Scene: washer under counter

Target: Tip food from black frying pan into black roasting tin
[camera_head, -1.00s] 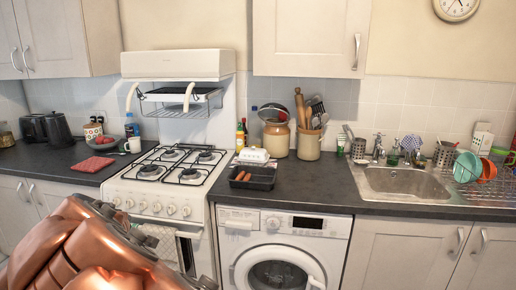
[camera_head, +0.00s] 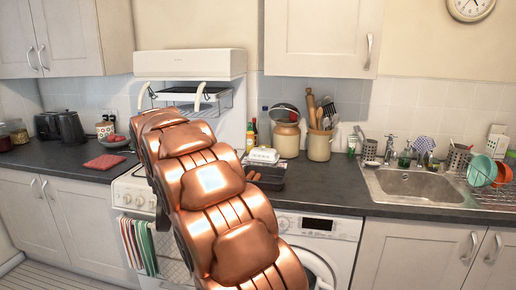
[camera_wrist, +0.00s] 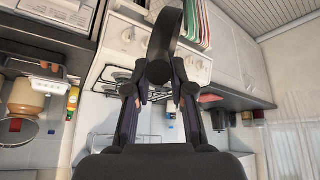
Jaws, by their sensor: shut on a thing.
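The black roasting tin (camera_head: 270,184) sits on the dark counter above the washer, partly behind my arm in the head view. It holds orange-brown sausage-like food (camera_head: 257,177). My gripper (camera_wrist: 158,74) shows in the wrist view, shut on a black curved piece (camera_wrist: 166,34) that appears to be the frying pan's handle.
The white cooker (camera_head: 133,188) stands left of the tin, mostly behind my arm. A white butter dish (camera_head: 263,155) is behind the tin; utensil crocks (camera_head: 320,146) stand back right. Counter is clear between tin and sink (camera_head: 412,185). A red cloth (camera_head: 104,162) lies left.

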